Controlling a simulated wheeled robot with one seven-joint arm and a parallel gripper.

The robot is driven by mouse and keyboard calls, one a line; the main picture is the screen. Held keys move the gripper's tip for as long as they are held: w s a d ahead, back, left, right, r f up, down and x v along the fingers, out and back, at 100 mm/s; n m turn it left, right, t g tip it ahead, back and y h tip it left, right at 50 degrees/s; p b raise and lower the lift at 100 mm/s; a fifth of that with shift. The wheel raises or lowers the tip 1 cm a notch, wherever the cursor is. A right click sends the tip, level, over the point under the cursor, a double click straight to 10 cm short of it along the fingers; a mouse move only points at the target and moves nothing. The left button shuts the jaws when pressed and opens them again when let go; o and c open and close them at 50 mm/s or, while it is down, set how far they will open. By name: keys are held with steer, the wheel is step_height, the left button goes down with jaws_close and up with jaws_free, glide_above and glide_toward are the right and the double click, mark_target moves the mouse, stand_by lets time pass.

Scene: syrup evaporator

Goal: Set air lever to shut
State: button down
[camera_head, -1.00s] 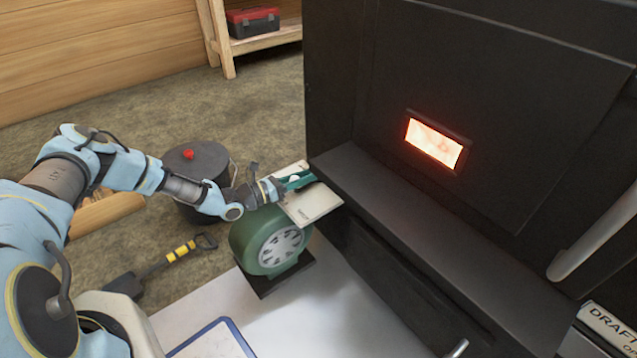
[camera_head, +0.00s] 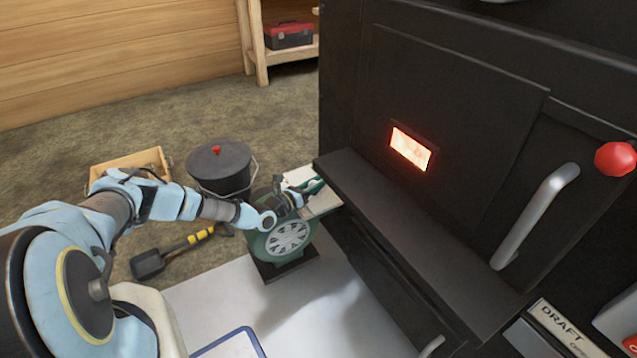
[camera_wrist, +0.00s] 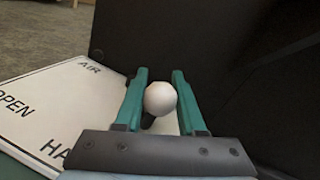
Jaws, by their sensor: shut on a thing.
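The air lever's white ball knob (camera_wrist: 160,98) sits between the two teal fingers of my gripper (camera_wrist: 159,90) in the wrist view. My gripper is shut on the knob. A short dark stem shows just below the ball. The white air plate (camera_wrist: 60,105) lies behind and to the left, with "AIR", "OPEN" and a partly hidden word starting "HA" on it. The "shut" marking is not visible. In the head view my gripper (camera_head: 312,187) is over the air plate (camera_head: 325,204), beside the black stove's ledge, and the knob is hidden there.
The green round blower (camera_head: 283,240) stands under my wrist. The black firebox (camera_head: 450,120), with its glowing window (camera_head: 410,149) and protruding ledge (camera_head: 400,210), is close on the right. A lidded black pot (camera_head: 220,170) and a shovel (camera_head: 150,263) are on the floor at left.

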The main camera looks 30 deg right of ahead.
steer(key=shift+w+d+r, duration=0.1)
steer(key=shift+w+d, duration=0.25)
steer(key=shift+w, duration=0.15)
steer(key=c, duration=0.7)
jaws_free()
steer(key=shift+w+d, duration=0.1)
steer(key=shift+w, duration=0.05)
steer(key=shift+o, duration=1.1)
steer(key=shift+s+a, duration=0.3)
steer(key=s+a+p, duration=0.1)
steer(key=a, duration=0.9)
steer(key=shift+s+a, duration=0.2)
steer(key=shift+s, duration=0.2)
